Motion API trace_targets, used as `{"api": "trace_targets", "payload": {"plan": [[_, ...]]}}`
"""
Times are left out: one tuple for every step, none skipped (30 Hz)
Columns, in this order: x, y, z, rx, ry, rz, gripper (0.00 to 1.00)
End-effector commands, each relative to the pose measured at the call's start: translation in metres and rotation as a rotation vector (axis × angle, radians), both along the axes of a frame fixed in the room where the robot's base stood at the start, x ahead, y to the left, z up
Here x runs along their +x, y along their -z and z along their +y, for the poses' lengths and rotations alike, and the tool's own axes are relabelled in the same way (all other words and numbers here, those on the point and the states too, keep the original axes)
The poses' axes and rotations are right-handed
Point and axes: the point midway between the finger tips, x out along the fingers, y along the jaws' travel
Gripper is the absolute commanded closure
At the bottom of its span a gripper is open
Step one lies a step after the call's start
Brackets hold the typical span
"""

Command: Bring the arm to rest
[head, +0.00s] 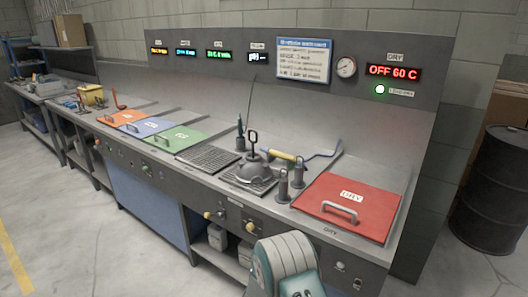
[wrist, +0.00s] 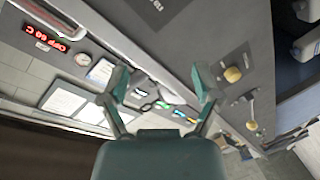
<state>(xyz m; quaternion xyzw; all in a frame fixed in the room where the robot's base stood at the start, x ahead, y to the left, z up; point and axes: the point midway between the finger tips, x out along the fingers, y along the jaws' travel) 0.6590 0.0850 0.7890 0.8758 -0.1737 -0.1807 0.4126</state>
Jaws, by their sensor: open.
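My gripper (wrist: 160,82) shows in the wrist view with its two teal fingers spread apart and nothing between them. Past the fingers, the wrist view shows the grey workbench and its back panel, strongly tilted. In the head view, part of my own arm shows at the bottom centre, in front of the bench's front edge. The fingertips cannot be made out there. The red DRY lid (head: 347,207) lies closed on the bench, to the right of and beyond my arm.
The grey bench (head: 205,176) carries orange, blue and green (head: 177,137) lids, a domed tool (head: 252,170) and upright cylinders (head: 283,184). Yellow knobs (wrist: 232,75) stick out of its front. A black drum (head: 492,185) stands at the right. Floor at the left is clear.

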Motion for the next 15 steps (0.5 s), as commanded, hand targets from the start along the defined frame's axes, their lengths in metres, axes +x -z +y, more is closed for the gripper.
{"api": "trace_targets", "payload": {"plan": [[0.006,-0.023,0.0,0.059,-0.021,-0.004,0.19],[0.009,-0.033,0.002,0.092,-0.036,-0.001,0.19],[0.011,-0.046,0.003,0.136,-0.055,0.002,0.19],[0.013,-0.056,0.004,0.169,-0.07,0.006,0.19],[0.014,-0.066,0.005,0.201,-0.083,0.01,0.19],[0.014,-0.079,0.006,0.242,-0.101,0.016,0.19],[0.014,-0.09,0.008,0.272,-0.114,0.021,0.19],[0.013,-0.1,0.008,0.302,-0.127,0.027,0.19],[0.012,-0.113,0.009,0.34,-0.144,0.034,0.19],[0.01,-0.123,0.009,0.367,-0.156,0.042,0.19],[0.009,-0.133,0.01,0.394,-0.168,0.048,0.19],[0.005,-0.145,0.01,0.429,-0.183,0.058,0.19],[0.002,-0.155,0.011,0.454,-0.194,0.067,0.19],[-0.001,-0.164,0.011,0.479,-0.203,0.076,0.19],[-0.007,-0.176,0.011,0.511,-0.217,0.088,0.19]]}}
